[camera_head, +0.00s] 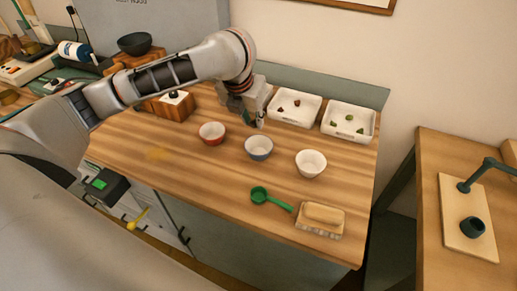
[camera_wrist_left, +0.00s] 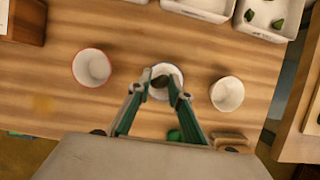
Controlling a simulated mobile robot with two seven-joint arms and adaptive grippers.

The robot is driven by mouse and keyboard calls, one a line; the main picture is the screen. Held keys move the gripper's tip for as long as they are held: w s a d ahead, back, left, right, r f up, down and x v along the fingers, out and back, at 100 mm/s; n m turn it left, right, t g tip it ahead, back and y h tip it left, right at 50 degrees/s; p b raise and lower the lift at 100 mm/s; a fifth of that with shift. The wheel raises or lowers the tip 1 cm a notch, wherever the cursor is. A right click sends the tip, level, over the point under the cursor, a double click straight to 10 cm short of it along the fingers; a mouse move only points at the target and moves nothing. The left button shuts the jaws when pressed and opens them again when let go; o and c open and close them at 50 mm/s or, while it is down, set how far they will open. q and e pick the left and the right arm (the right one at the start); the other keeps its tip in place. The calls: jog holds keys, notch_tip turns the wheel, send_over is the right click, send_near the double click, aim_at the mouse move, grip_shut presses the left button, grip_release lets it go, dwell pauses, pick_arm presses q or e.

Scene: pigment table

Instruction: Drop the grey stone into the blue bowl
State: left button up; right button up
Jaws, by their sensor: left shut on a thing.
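The blue bowl (camera_head: 258,153) stands on the wooden table between a red bowl (camera_head: 211,139) and a white bowl (camera_head: 310,170). My left gripper (camera_head: 257,120) is just above and behind the blue bowl in the head view. In the left wrist view my left gripper (camera_wrist_left: 160,79) is shut on the dark grey stone (camera_wrist_left: 160,82). The stone overlaps the blue bowl (camera_wrist_left: 167,68) there and hides part of its inside. The stone cannot be made out clearly in the head view. My right gripper is not in view.
Two white trays with small lumps, one with reddish pieces (camera_head: 278,117) and one with green pieces (camera_head: 330,130), stand behind the bowls. A green scoop (camera_head: 260,195) and a brush (camera_head: 320,224) lie in front. The table's left front is clear.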

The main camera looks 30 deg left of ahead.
pick_arm(q)
jog(key=shift+f, duration=0.75)
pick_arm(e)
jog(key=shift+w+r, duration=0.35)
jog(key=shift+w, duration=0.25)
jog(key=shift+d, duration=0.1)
pick_arm(q)
jog(key=o, duration=1)
jog(key=shift+o, duration=0.2)
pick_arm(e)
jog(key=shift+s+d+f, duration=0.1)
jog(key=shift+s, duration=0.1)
pick_arm(q)
jog(key=shift+r, duration=0.2)
jog(key=v, duration=1.1)
jog(key=shift+s+r, duration=0.25)
jog(key=shift+r, duration=0.05)
